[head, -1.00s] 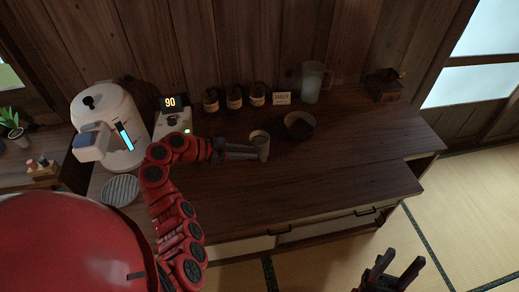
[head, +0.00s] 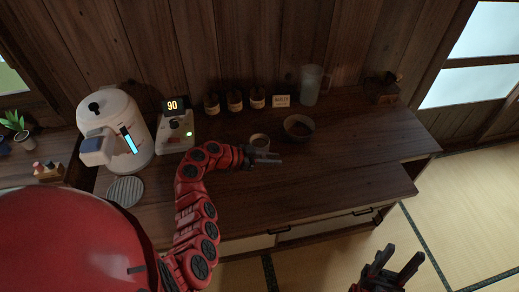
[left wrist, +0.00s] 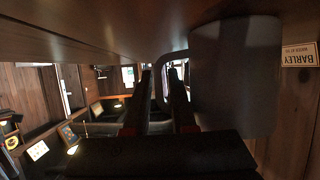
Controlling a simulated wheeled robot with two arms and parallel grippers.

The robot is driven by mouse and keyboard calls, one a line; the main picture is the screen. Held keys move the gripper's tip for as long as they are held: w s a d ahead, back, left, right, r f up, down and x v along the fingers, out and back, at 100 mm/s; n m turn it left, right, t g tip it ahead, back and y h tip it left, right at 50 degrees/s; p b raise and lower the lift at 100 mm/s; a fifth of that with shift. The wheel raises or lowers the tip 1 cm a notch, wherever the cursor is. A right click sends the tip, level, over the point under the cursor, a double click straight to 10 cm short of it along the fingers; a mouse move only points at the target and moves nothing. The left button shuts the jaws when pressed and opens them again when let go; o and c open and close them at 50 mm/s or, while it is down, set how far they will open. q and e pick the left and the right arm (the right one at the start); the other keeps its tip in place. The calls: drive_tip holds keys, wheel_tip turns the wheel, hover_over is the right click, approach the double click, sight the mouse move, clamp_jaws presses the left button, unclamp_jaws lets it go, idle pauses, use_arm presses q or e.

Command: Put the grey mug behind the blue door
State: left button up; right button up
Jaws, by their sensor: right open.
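The grey mug (head: 260,141) stands upright on the wooden counter, its lower part hidden by my left gripper. My left gripper (head: 268,158) lies level just in front of the mug. In the left wrist view the mug (left wrist: 235,75) looms large at the right, upside down, with its handle reaching toward the fingers. A gap shows between those fingers (left wrist: 160,85); I cannot tell whether they touch the handle. My right gripper (head: 397,264) is open and empty, low in front of the counter. No blue door is in view.
A dark bowl (head: 299,127) stands right of the mug, with a clear pitcher (head: 311,86) and a BARLEY sign (head: 282,101) behind. Several jars (head: 235,102) line the wall. A white kettle-like machine (head: 117,130) and a scale-like device (head: 176,130) stand left. The counter's front right is clear.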

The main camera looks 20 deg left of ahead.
use_arm(q)
clamp_jaws()
idle(1.3)
